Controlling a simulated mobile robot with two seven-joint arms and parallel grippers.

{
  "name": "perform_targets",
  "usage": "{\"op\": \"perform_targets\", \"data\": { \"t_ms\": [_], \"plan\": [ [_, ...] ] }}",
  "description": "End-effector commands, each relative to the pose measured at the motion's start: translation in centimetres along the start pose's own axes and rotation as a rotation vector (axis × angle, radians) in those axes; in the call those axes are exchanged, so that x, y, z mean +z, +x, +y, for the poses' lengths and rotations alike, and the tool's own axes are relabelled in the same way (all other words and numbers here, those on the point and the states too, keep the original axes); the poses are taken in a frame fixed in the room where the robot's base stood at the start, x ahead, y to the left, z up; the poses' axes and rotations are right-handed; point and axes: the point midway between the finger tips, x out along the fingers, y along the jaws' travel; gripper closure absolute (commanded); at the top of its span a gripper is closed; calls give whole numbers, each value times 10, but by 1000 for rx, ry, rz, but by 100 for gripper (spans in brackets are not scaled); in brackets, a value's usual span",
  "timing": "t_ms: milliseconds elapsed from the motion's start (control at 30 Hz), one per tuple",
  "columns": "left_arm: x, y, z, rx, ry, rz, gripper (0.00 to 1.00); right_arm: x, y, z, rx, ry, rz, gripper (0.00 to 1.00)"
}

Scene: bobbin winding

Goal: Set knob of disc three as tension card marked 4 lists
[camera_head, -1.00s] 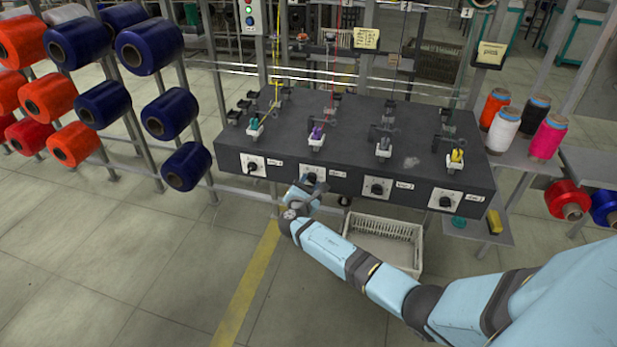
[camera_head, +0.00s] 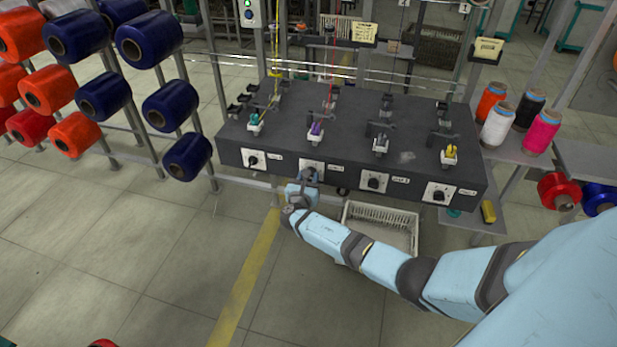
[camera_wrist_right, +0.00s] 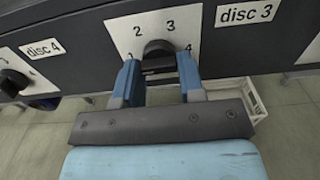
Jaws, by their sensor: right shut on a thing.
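The knob of disc three (camera_wrist_right: 158,52) is black and sits on a white dial plate (camera_wrist_right: 118,24) with numbers 1 to 4 around it. The label "disc 3" (camera_wrist_right: 246,13) is to its right in the right wrist view. My right gripper (camera_wrist_right: 162,68) is shut on this knob, one blue finger on each side. I cannot tell where the knob points. In the head view my right gripper (camera_head: 306,180) is at the second dial from the left. Yellowish cards hang above the machine, one at centre (camera_head: 363,32) and one at right (camera_head: 488,48); their writing is too small to read.
The disc 4 knob (camera_head: 253,160) is to the left; two more knobs (camera_head: 374,184) (camera_head: 438,194) are to the right on the dark box's front (camera_head: 345,180). A white crate (camera_head: 375,212) stands on the floor below. Thread spools (camera_head: 105,97) stand at left.

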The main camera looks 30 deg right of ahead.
Motion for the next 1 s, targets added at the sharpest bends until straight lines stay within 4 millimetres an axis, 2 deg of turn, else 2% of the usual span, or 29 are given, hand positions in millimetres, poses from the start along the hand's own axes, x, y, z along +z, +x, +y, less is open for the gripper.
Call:
{"op": "perform_targets", "data": {
  "t_ms": [333,367,433,467,767,867,1000],
  "plan": [
    [0,0,0,-1,-1,0,57,1,1,0,0,-3,-2,88],
    [0,0,0,-1,-1,0,57,1,1,0,0,-3,-2,57],
    [0,0,0,-1,-1,0,57,0,0,0,0,-2,-1,41],
    [0,0,0,-1,-1,0,57,0,0,0,0,-2,-1,38],
    [0,0,-1,-2,-1,-1,57,0,-2,0,0,-2,0,38],
    [-1,-1,-1,-2,0,-1,57,-1,-12,0,2,-1,1,38],
    [-3,-2,-1,-3,1,2,57,-1,-38,0,3,-2,2,38]
  ]
}}
